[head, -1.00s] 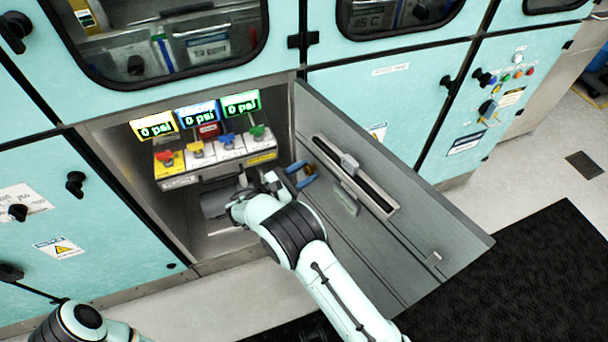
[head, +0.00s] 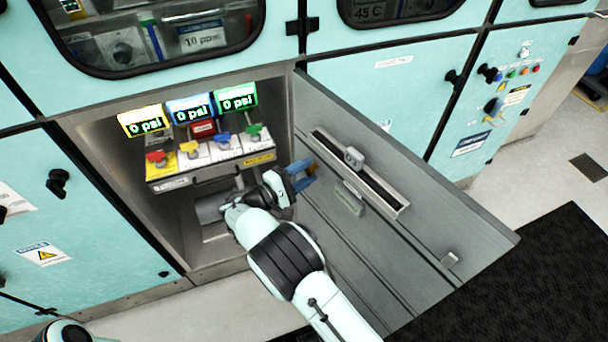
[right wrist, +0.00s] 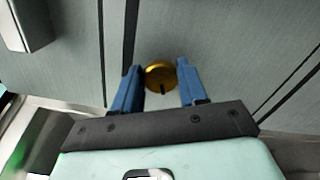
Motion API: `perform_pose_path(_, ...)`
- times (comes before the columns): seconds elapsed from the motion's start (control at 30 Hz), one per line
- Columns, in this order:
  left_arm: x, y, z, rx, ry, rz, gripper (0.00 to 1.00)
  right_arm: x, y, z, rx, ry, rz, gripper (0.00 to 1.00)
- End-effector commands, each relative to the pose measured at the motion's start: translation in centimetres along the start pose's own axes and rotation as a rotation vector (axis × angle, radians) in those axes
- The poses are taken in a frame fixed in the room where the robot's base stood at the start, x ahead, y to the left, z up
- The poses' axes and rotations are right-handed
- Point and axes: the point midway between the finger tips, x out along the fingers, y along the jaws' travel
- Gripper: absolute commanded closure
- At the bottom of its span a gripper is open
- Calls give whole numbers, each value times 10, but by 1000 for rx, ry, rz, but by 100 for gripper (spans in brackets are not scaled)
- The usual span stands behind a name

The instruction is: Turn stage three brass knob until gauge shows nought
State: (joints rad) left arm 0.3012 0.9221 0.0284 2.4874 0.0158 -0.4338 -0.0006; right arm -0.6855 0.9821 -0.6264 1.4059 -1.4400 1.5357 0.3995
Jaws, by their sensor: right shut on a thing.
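A brass knob (right wrist: 160,75) shows on the inner face of the open grey door, with a dark mark on its face. My right gripper (right wrist: 158,80) has its blue fingers on either side of the knob and is shut on it. In the head view the right gripper (head: 304,176) reaches the door, and the knob is mostly hidden. Three displays stand in the open bay: a yellow gauge (head: 143,122), a blue gauge (head: 190,110) and a green gauge (head: 237,98), each reading 0 psi. My left gripper is out of view.
Below the displays, a panel (head: 172,185) carries red, yellow, blue and green handles. The open door (head: 440,235) stretches to the right, with a slotted bar (head: 375,185) and a small label plate (head: 349,199). A black mat (head: 510,280) lies on the floor.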

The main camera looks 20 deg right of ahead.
Motion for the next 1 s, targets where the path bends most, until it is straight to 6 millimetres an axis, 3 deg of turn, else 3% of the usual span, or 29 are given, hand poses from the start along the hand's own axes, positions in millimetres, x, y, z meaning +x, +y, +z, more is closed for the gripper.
perform_pose_path(0.4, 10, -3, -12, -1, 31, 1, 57, -1, -2, 0, 200, 1, -2, 88)
perform_pose_path(0.97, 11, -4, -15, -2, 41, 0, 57, -1, -1, 0, 231, 1, -1, 88)
perform_pose_path(1.0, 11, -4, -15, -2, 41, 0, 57, -1, -1, 0, 230, 1, -1, 55)
